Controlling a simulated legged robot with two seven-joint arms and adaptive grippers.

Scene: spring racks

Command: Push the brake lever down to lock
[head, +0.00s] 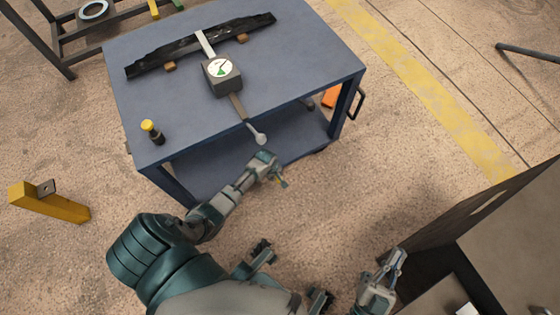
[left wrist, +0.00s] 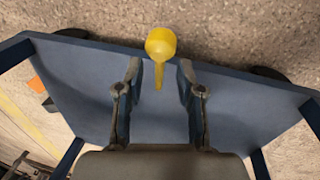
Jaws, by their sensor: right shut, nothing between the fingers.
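The brake lever (left wrist: 161,43) is yellow with a broad rounded end and a thin stem. In the left wrist view it shows at the cart's lower edge, beyond the gap between my left fingers. My left gripper (left wrist: 160,78) is open, with its fingers spread and nothing held. In the head view my left gripper (head: 279,175) is low beside the near side of the blue cart (head: 290,60), and hides most of the lever there. Contact with the lever cannot be told. My right gripper (head: 396,262) is shut and empty, off to the right, away from the cart.
On the cart top are a dark leaf spring (head: 190,50), a dial gauge box (head: 221,76) with a round-ended bar (head: 258,136), and a yellow-capped item (head: 150,130). A dark panel (head: 465,215) is near my right gripper.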

